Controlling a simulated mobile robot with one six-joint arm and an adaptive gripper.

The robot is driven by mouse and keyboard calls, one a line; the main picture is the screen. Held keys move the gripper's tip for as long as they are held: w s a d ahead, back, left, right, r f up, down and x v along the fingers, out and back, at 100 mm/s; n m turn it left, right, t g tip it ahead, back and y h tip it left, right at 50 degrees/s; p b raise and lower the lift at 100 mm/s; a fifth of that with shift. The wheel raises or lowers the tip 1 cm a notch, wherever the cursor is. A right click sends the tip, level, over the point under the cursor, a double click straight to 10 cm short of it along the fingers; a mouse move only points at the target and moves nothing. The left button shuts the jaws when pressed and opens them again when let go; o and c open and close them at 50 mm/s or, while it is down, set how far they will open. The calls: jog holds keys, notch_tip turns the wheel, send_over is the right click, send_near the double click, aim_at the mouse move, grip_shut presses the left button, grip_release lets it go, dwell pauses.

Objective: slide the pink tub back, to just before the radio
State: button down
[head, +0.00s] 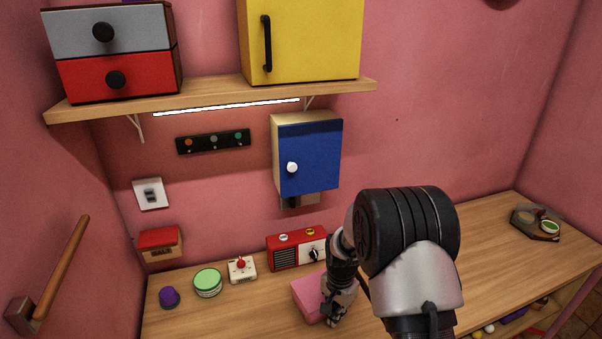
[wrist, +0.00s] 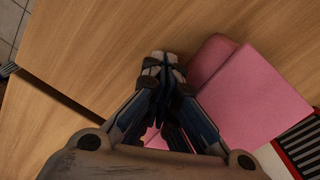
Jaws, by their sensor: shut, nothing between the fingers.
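The pink tub (head: 308,296) stands on the wooden worktop, just in front of the red radio (head: 284,257). In the wrist view the tub (wrist: 262,100) is right of my gripper, and the radio (wrist: 304,146) shows at the lower right corner. The tub's far edge is very close to the radio; I cannot tell if they touch. My gripper (head: 333,320) points down at the tub's front right side in the head view, partly covering it. In the wrist view its fingertips (wrist: 163,65) are together and empty, beside the tub. Contact with the tub is unclear.
A white joystick box (head: 242,270), a green-topped round tin (head: 208,283) and a purple knob (head: 169,297) stand left of the radio. A blue-doored cabinet (head: 308,155) hangs above. The worktop (head: 490,240) is clear to the right, up to a dark holder (head: 535,223).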

jog(key=shift+w, duration=0.15)
jog(key=shift+w+a, duration=0.25)
jog(key=shift+w, duration=0.4)
jog(key=shift+w+a, duration=0.2)
jog(key=shift+w, duration=0.45)
jog(key=shift+w, duration=0.1)
jog(key=shift+w+a, duration=0.25)
jog(key=shift+w, duration=0.4)
jog(key=shift+w+a, duration=0.2)
jog(key=shift+w, duration=0.4)
jog(key=shift+s+d+r, duration=0.1)
jog(key=shift+s, duration=0.2)
jog(key=shift+s+d+r+p, duration=0.15)
jog(key=shift+r+p, duration=0.75)
jog(key=shift+r, duration=0.6)
jog(key=shift+s+a+r+p, duration=0.15)
jog(key=shift+r+p, duration=0.7)
jog(key=shift+r, duration=0.6)
jog(key=shift+s+d+r+p, duration=0.3)
jog(key=shift+s+r, duration=0.2)
jog(key=shift+s, duration=0.15)
jog(key=shift+s+d+r+p, duration=0.15)
jog(key=shift+s+r+p, duration=0.2)
jog(key=shift+s+r, duration=0.2)
jog(key=shift+s+d+r+p, duration=0.3)
jog(key=shift+s+r, duration=0.15)
jog(key=shift+s, duration=0.25)
